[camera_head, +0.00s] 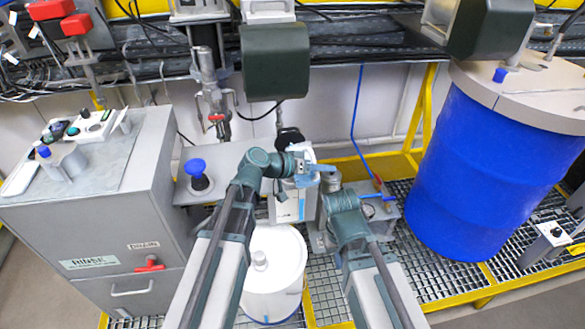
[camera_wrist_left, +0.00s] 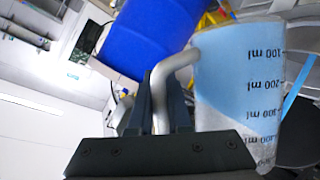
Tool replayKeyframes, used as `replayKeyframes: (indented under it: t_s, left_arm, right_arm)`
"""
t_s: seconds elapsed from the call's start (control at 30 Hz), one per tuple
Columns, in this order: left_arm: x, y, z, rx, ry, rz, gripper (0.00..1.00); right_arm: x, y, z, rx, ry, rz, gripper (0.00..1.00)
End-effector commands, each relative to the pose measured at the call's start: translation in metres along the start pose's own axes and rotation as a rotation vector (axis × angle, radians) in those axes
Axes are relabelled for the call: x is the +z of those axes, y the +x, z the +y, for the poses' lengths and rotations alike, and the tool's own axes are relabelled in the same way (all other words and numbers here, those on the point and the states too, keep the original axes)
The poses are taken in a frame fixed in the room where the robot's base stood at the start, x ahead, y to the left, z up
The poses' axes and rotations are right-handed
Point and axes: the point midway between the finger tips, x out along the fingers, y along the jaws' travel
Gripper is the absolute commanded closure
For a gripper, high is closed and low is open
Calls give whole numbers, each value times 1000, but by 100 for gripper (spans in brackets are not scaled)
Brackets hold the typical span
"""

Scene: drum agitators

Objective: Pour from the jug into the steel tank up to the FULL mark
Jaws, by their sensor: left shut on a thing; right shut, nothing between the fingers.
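My left gripper (camera_head: 322,172) is shut on the bent grey handle of the jug (camera_wrist_left: 235,85), as the left wrist view (camera_wrist_left: 160,105) shows. The jug has black millilitre marks and a pale blue area with a slanted edge. In the head view my arms largely hide the jug, and its exact tilt is unclear. A grey-white box-shaped vessel (camera_head: 288,210), apparently the steel tank, stands just below my left gripper. It has a small blue mark on its front; I cannot read a FULL mark. My right gripper (camera_head: 382,197) is shut and empty, right of the vessel.
A white lidded drum (camera_head: 275,262) stands in front, between my forearms. A large blue drum (camera_head: 462,175) is at the right. A grey RINSE cabinet (camera_head: 100,210) is at the left. A dark green box (camera_head: 275,60) hangs above. A blue knob (camera_head: 196,168) stands left of my left gripper.

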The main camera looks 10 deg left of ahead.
Motion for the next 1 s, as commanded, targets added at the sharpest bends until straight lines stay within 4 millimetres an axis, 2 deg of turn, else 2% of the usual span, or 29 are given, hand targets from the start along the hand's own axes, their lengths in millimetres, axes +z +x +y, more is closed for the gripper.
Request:
replayKeyframes:
  t_s: [1.0]
  left_arm:
    - [0, 1, -2, 18, -44, -8, 100]
  right_arm:
    - [0, 2, 0, 0, 0, 0, 100]
